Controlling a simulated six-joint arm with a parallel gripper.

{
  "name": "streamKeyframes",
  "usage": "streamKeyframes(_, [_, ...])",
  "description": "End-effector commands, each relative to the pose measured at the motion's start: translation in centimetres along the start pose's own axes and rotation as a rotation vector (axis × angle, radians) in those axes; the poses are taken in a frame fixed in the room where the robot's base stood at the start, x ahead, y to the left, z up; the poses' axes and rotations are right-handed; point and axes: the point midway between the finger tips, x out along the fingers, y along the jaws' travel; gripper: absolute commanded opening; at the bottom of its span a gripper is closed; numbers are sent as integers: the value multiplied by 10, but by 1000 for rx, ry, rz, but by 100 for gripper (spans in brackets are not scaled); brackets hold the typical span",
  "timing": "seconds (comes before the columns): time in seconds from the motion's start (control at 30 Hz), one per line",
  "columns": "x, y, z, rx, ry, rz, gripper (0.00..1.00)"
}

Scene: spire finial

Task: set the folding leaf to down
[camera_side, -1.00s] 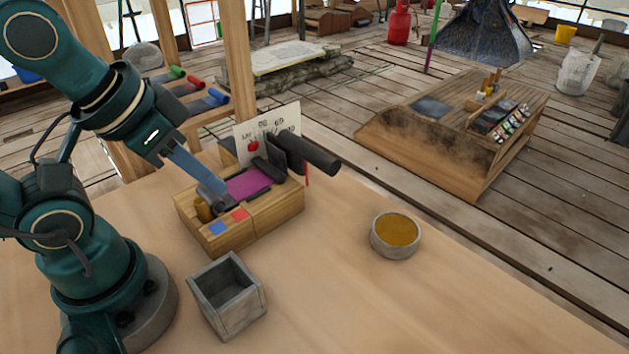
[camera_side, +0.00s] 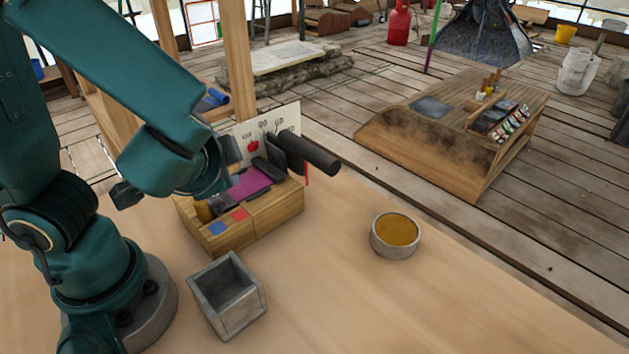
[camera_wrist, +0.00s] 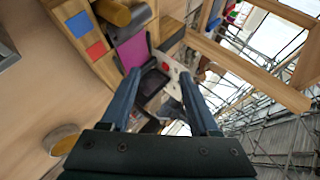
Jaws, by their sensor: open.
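A wooden box (camera_side: 255,226) stands on the table in the side view, with a blue and a red square on its front top. A magenta panel (camera_side: 250,184) lies nearly flat on its top; it also shows in the wrist view (camera_wrist: 131,48). Dark hinge-like parts adjoin the panel, and a thick black cylinder (camera_side: 318,158) sticks out at the right. I cannot tell for certain which part is the folding leaf. My gripper (camera_wrist: 160,82) is open and empty, its two fingers apart near the panel's dark end. In the side view my wrist hides most of it.
A card with writing (camera_side: 285,118) stands behind the box. A grey square container (camera_side: 228,297) stands in front of it, and a round bowl with yellow contents (camera_side: 396,234) is to the right. A wooden post (camera_side: 239,60) rises behind. The table's right front is clear.

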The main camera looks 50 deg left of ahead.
Motion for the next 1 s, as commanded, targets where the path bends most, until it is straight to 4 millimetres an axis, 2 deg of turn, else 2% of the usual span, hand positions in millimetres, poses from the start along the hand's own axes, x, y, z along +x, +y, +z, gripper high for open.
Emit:
streamKeyframes(0.1, [0, 5, -36, 212, 158, -153, 62])
streamKeyframes(0.2, [-6, 13, -64, 352, 284, -254, 62])
streamKeyframes(0.4, [-21, 33, -98, 516, 459, -368, 62])
streamKeyframes(0.63, [-24, 41, -112, 565, 521, -403, 62])
streamKeyframes(1.0, [8, 32, -132, 562, 516, -401, 62])
